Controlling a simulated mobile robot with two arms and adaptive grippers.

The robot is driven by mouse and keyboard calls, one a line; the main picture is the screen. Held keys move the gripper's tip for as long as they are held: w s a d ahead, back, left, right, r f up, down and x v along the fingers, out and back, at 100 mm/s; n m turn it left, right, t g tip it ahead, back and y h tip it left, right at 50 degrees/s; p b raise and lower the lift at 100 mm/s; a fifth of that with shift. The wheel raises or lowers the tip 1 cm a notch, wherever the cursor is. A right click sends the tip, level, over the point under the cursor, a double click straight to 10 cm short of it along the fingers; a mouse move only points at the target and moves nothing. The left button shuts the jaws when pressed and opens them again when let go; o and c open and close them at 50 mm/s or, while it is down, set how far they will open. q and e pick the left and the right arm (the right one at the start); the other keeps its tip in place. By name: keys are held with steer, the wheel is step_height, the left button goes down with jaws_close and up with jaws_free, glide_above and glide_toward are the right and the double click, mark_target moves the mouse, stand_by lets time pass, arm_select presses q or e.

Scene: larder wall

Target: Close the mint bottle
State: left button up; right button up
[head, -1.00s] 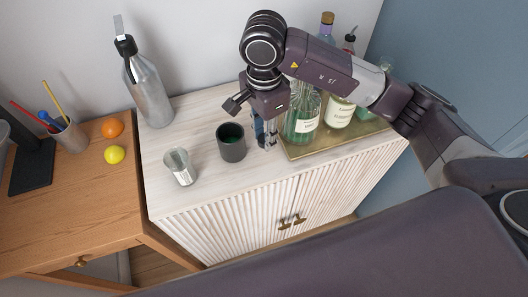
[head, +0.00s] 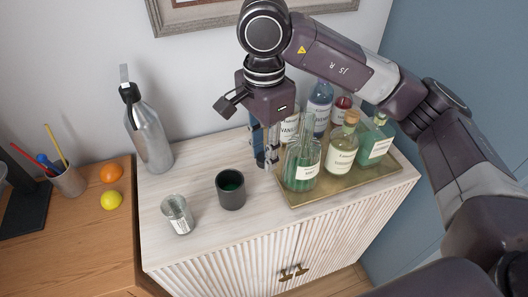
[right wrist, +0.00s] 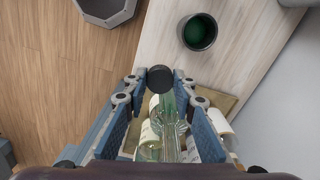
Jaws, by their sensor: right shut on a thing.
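The front-left bottle on the tray (head: 302,172) is clear glass with green liquid and a pale label. I take it as the mint bottle, though its label is hard to read; no stopper shows on it. A second green bottle (head: 376,145) with a stopper stands at the tray's right. My right gripper (head: 266,158) points down just left of the front-left bottle. In the right wrist view, its fingers (right wrist: 160,92) are shut on a small dark round stopper (right wrist: 160,78). Green glass (right wrist: 172,130) shows below and beyond it. My left gripper is out of view.
A brass tray (head: 335,192) also holds a yellowish bottle (head: 341,150), a blue one (head: 320,105) and others. A dark cup (head: 231,192) with green inside and a small glass (head: 178,216) stand to the left. A steel bottle (head: 150,135) stands behind them.

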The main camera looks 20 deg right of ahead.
steer(key=s+d+f+n, duration=0.5)
steer(key=s+f+n, duration=0.2)
steer(key=n, duration=0.7)
steer(key=shift+s+d+n, duration=0.3)
steer(key=shift+s+d, duration=0.1)
steer(key=shift+s, duration=0.15)
